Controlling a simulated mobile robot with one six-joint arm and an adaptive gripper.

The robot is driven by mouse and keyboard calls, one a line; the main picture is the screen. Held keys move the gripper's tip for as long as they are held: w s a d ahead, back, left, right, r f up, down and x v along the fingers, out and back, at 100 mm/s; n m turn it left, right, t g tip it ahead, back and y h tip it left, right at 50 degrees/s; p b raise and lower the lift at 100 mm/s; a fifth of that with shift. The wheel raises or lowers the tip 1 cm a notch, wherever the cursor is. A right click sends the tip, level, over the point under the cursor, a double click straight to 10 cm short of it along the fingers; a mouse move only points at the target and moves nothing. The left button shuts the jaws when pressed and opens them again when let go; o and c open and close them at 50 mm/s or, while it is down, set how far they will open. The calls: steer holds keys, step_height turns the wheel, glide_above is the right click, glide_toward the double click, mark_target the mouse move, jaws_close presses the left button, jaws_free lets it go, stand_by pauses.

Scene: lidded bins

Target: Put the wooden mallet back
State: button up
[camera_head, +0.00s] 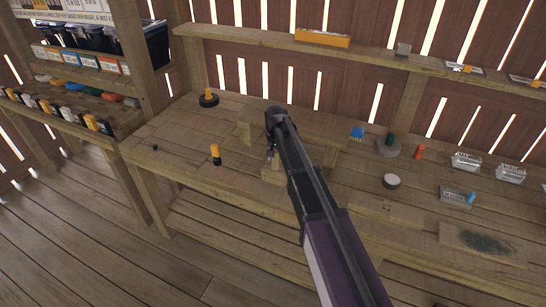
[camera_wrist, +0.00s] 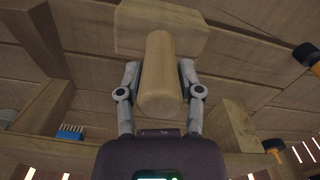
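The wooden mallet (camera_head: 271,182) is a pale wooden block head with a round handle; it stands head down on the workbench, handle up. In the wrist view the round handle end (camera_wrist: 158,85) points toward the camera, with the mallet head (camera_wrist: 160,25) behind it. My gripper (camera_head: 273,152) is over the mallet. In the wrist view my gripper's two fingers (camera_wrist: 160,72) lie against both sides of the handle, and it looks shut on it. My arm hides part of the bench behind the mallet.
A shelf (camera_head: 250,39) runs behind. Dark bins (camera_head: 90,40) stand left. The bench's left front is mostly clear.

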steer(key=shift+o, duration=1.3)
steer(key=shift+r, duration=0.2)
step_height(320, 180, up, 12)
steer(key=p, duration=1.2)
